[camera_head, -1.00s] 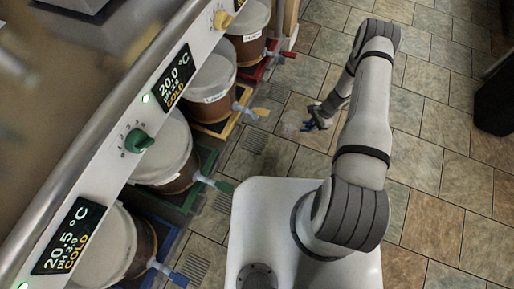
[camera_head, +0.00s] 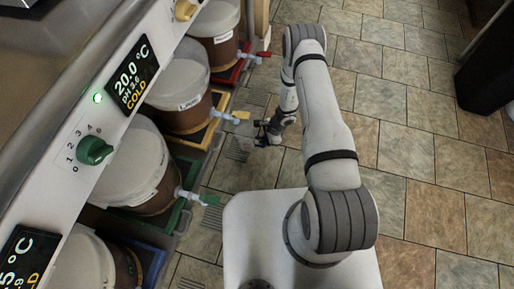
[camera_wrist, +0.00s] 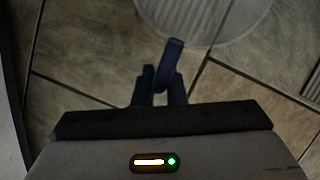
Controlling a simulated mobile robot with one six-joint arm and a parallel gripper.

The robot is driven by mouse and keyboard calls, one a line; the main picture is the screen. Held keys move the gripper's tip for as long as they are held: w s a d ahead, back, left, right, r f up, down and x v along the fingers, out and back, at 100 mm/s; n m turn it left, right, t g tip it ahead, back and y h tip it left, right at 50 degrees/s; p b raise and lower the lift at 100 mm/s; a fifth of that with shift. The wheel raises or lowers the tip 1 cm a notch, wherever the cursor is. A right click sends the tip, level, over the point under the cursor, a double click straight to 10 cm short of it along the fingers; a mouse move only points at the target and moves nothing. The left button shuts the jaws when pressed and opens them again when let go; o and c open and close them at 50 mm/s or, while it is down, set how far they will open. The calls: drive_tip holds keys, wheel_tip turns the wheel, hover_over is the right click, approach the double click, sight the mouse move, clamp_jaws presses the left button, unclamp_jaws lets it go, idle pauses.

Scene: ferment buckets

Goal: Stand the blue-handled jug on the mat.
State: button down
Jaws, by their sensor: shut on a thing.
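My gripper (camera_wrist: 160,88) is shut on the blue handle (camera_wrist: 170,62) of the jug. The jug's clear, see-through body (camera_wrist: 200,14) shows at the top of the wrist view, cut off by the frame edge, with floor tiles beneath it. In the head view my gripper (camera_head: 262,134) is beyond my base, close to the yellow-handled tap. I cannot pick out the mat for certain in either view.
White-lidded buckets stand in a row at left on coloured trays: a red tray (camera_head: 228,78), a yellow tray (camera_head: 213,127) and a green tray (camera_head: 183,191). Their taps, such as the yellow tap (camera_head: 240,115), stick out over the floor. Open tiled floor (camera_head: 400,140) lies right.

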drive_tip(key=shift+s+a+f+b, duration=0.2)
drive_tip(key=shift+a+f+b, duration=1.05)
drive_tip(key=shift+a+f, duration=0.4)
drive_tip(key=shift+d+f, duration=0.1)
drive_tip(key=shift+f, duration=0.15)
drive_tip(key=c, duration=1.5)
unclamp_jaws()
